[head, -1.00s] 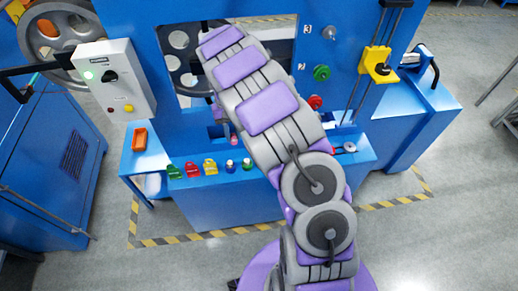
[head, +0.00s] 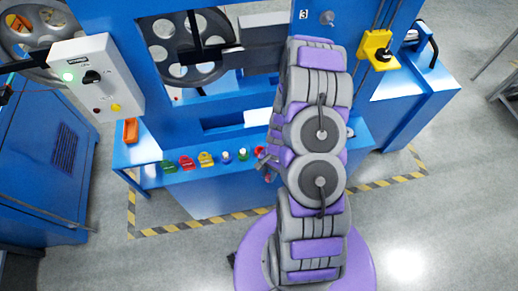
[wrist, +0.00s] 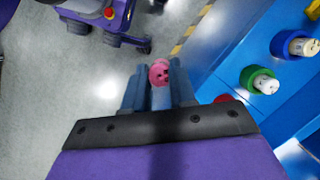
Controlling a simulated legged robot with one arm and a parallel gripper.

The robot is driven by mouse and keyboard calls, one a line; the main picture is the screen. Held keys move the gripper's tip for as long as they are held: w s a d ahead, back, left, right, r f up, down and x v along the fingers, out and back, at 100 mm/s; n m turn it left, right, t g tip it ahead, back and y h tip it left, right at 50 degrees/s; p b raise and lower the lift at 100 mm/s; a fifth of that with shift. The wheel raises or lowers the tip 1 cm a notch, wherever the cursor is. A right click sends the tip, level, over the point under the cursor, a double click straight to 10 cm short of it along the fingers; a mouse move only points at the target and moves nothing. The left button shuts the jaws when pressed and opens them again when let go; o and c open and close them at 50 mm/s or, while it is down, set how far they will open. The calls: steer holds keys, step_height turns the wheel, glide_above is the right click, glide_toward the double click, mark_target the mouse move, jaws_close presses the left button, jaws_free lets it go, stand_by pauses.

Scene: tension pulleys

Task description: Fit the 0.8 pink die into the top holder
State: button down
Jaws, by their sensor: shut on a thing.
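My gripper (wrist: 158,88) is shut on a small pink die (wrist: 158,72), a round piece with dark holes in its face, held at the fingertips in the wrist view. A grey knob-like holder (head: 327,18) sits beside the label 3, high on the blue panel, well above my gripper. The panel below it is hidden behind my arm.
Coloured pieces stand in a row on the bench, including a red one (head: 187,163) and a yellow one (head: 206,160). A grey spoked wheel (head: 187,60) is behind the machine's opening. A yellow block (head: 376,45) is at the right. The floor in front is clear.

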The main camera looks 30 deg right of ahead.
steer(key=shift+w+d+f, duration=0.1)
steer(key=shift+w+d, duration=0.1)
steer(key=shift+w, duration=0.05)
steer(key=w+d, duration=0.1)
steer(key=w, duration=0.3)
steer(key=w+d+f+b, duration=0.1)
steer(key=w, duration=0.4)
steer(key=w+d, duration=0.2)
steer(key=w, duration=0.3)
steer(key=shift+w+d+f+b, duration=0.1)
steer(key=shift+w+f+b, duration=0.1)
steer(key=shift+w+b, duration=0.1)
step_height(320, 180, down, 4)
steer(key=shift+r+b, duration=0.15)
steer(key=shift+b, duration=0.2)
steer(key=c, duration=0.9)
jaws_free()
steer(key=shift+r, duration=0.1)
